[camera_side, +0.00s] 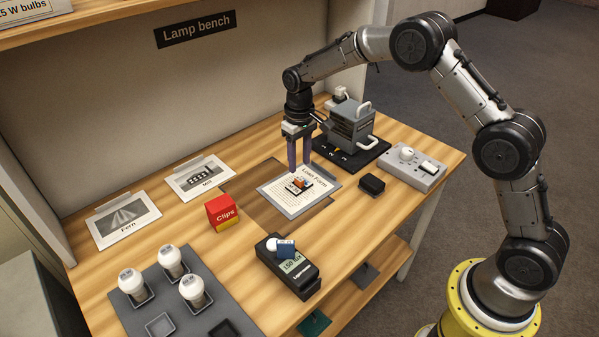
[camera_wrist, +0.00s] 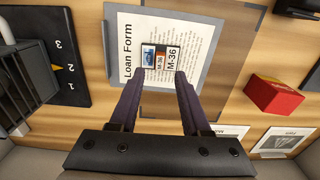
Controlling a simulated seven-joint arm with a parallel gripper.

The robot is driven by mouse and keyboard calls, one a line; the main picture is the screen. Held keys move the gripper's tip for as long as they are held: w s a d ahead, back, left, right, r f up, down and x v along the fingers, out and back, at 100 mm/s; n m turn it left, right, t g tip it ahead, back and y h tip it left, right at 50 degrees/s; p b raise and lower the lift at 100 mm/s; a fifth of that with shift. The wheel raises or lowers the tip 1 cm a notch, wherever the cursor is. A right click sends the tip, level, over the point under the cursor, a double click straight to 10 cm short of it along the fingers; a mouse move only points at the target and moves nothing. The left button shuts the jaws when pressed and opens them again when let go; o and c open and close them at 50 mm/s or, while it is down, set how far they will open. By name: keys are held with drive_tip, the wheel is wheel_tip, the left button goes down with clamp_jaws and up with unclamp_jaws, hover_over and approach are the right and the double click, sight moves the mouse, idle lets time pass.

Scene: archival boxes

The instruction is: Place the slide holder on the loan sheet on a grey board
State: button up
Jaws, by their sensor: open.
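The slide holder (camera_side: 298,186) is a small dark-framed piece with an orange part and a pale label. It lies on the white loan sheet (camera_side: 275,190), headed "Loan Form", on a grey board (camera_side: 325,197). In the wrist view the slide holder (camera_wrist: 161,57) shows a blue picture and "M-36" lettering, within the loan sheet (camera_wrist: 195,30) on the grey board (camera_wrist: 190,82). My gripper (camera_side: 299,167) is open and empty, pointing down at the slide holder. In the wrist view its fingertips (camera_wrist: 160,73) lie just short of the holder; I cannot tell the height gap.
A grey machine (camera_side: 350,125) on a black numbered base stands behind right. A grey control box (camera_side: 412,165) and a black block (camera_side: 371,184) are to the right. A red clips box (camera_side: 221,212), a light meter (camera_side: 288,268) and a bulb tray (camera_side: 190,320) stand left and front.

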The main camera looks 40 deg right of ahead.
sight(299, 179)
drive_tip(key=s+r+t, duration=0.1)
drive_tip(key=s+r, duration=0.2)
drive_tip(key=r, duration=0.4)
drive_tip(key=s+r, duration=0.3)
drive_tip(key=r, duration=0.4)
drive_tip(key=s+r+t, duration=0.2)
drive_tip(key=s+r, duration=0.5)
drive_tip(key=s, duration=0.3)
drive_tip(key=s+f+t, duration=0.2)
drive_tip(key=s, duration=1.7)
drive_tip(key=shift+s+d+f+t, duration=0.15)
drive_tip(key=shift+s+d+t, duration=0.15)
drive_tip(key=shift+d, duration=0.05)
